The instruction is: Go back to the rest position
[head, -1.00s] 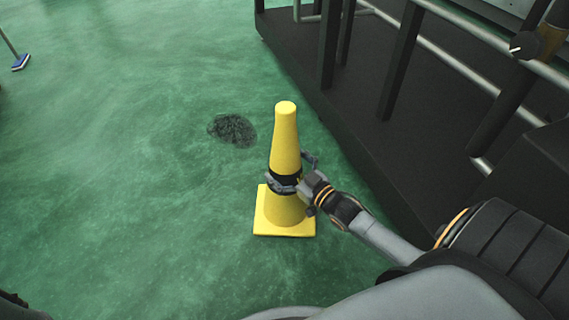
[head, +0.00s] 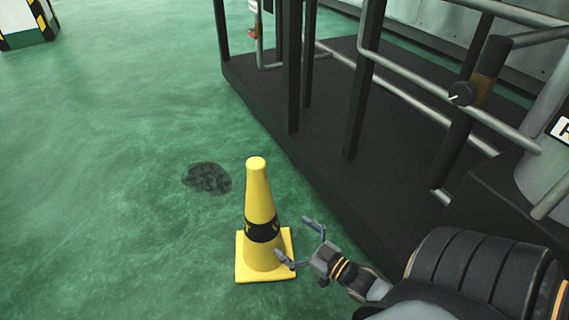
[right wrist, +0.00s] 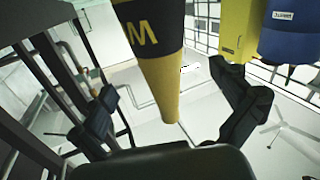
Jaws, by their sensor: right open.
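A yellow cone (head: 259,190) with a black band and a square yellow base stands upright on the green floor in the head view. My right gripper (head: 298,243) is just to the right of the cone, its fingers spread and empty. In the right wrist view the cone (right wrist: 157,85) shows between the two open fingers of the right gripper (right wrist: 172,110), with lettering on its black band. It looks free of both fingers. My left gripper is in neither view.
A dark patch (head: 207,178) lies on the floor left of the cone. A black platform (head: 290,150) with posts and grey rails (head: 420,90) runs along the right, close to my arm. A striped block (head: 27,24) stands at the far left. The floor at left is clear.

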